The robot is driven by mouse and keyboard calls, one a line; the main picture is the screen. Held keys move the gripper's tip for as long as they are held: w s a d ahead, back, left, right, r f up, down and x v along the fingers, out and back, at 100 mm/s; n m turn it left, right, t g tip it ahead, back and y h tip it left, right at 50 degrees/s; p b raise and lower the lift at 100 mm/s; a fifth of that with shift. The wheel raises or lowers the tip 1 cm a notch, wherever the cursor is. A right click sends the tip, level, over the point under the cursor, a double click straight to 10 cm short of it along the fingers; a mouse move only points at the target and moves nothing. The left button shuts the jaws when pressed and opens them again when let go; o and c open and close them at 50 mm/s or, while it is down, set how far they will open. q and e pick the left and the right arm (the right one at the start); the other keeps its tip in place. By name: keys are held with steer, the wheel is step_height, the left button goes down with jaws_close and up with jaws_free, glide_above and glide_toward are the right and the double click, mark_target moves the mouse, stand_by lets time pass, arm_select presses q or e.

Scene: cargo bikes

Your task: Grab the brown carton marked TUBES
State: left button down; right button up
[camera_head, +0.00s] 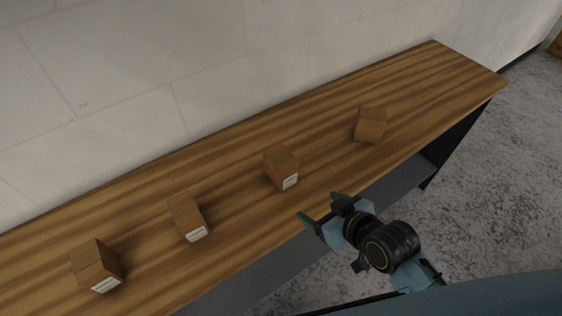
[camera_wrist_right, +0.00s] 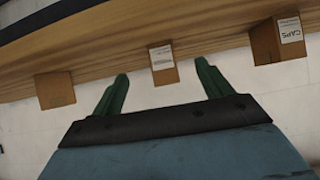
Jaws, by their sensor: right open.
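Four brown cartons stand apart in a row on the wooden bench; I cannot read TUBES on any. In the head view they are a far-left carton (camera_head: 97,265), a second carton (camera_head: 188,218), a third carton (camera_head: 281,168) and a turned far-right carton (camera_head: 370,125) with no label showing. My right gripper (camera_head: 320,207) is open and empty at the bench's front edge, nearest the third carton. In the right wrist view, a carton with an unreadable white label (camera_wrist_right: 162,65) shows between the fingertips, and a carton marked CAPS (camera_wrist_right: 278,42) is at right. My left gripper is not visible.
The striped wooden bench top (camera_head: 235,145) runs diagonally, with a pale wall (camera_head: 200,60) behind it. Bare wood lies between the cartons. A dark shelf (camera_head: 380,195) shows below the top. Speckled grey floor (camera_head: 480,180) is open at right.

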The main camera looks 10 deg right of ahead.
mark_target(283, 159)
steer(key=w+a+t, duration=0.1)
steer(key=w, duration=0.2)
steer(key=w+a+r+t, duration=0.1)
steer(key=w, duration=0.3)
steer(key=w+a+t+y, duration=0.1)
steer(key=w, duration=0.3)
steer(key=shift+w+a+r, duration=0.2)
steer(key=shift+a+r, duration=0.05)
steer(key=shift+a+x, duration=0.15)
steer(key=shift+x, duration=1.2)
steer(key=shift+a+x, duration=0.2)
steer(key=shift+x, duration=1.2)
steer(key=shift+r, duration=0.25)
steer(key=c, duration=1.2)
